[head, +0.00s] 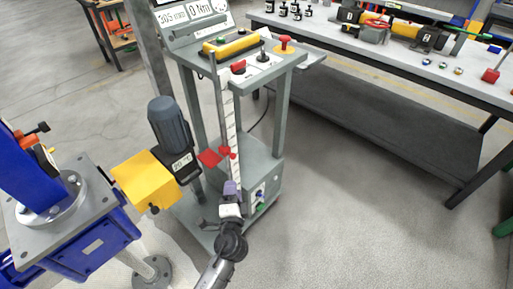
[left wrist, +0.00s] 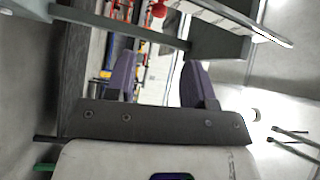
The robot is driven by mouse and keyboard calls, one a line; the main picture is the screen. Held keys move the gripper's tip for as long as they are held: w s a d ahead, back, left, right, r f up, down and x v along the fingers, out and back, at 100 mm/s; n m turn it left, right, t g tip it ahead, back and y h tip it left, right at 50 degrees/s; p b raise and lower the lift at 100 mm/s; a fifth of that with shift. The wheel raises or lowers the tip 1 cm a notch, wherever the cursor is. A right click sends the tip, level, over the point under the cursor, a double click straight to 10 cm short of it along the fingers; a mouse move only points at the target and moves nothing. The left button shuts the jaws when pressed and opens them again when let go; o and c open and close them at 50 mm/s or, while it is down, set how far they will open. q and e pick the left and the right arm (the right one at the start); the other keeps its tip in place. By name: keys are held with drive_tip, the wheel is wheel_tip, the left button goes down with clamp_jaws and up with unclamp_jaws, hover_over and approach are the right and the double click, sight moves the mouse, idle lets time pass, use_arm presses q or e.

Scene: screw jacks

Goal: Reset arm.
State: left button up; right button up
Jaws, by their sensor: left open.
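My left gripper (head: 231,188) is in the lower middle of the head view, in front of the grey control stand (head: 262,160). Its purple fingers are close to the lower end of the white vertical scale (head: 231,130); I cannot tell whether they touch it. In the left wrist view the two purple fingers (left wrist: 157,68) are spread apart, with nothing seen between them. My right gripper is in neither view.
A red pointer (head: 210,158) sits beside the scale. A dark motor (head: 169,125) and yellow box (head: 146,180) are left of the stand, near a blue screw jack (head: 80,246). A workbench (head: 400,62) with tools stands at right. Open floor lies at lower right.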

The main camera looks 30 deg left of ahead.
use_arm(q)
drive_tip(key=s+a+f+n+g+y, duration=0.1)
drive_tip(key=s+a+f+n+g, duration=0.2)
drive_tip(key=n+g, duration=0.35)
drive_tip(key=s+d+r+n+g+h+p, duration=0.1)
drive_tip(key=s+d+r+h+p, duration=0.25)
drive_tip(key=s, duration=0.25)
drive_tip(key=s+d+r+n+g+h+p, duration=0.1)
drive_tip(key=s+d+r+h+p, duration=0.15)
drive_tip(key=s+p, duration=0.2)
drive_tip(key=s+d+r+g+h+p, duration=0.2)
drive_tip(key=s+d+r+h+p, duration=0.15)
drive_tip(key=s, duration=0.25)
drive_tip(key=s+a+r+g+p, duration=0.1)
drive_tip(key=s+r+p, duration=0.1)
drive_tip(key=s+p, duration=0.35)
drive_tip(key=s+a+r+g+p, duration=0.1)
drive_tip(key=s+r+g+p, duration=0.2)
drive_tip(key=s, duration=0.4)
wheel_tip(320, 180, up, 36)
drive_tip(key=w+t+p, duration=0.1)
drive_tip(key=p, duration=3.6)
drive_tip(key=shift+d+f+t, duration=0.15)
drive_tip(key=shift+t, duration=0.2)
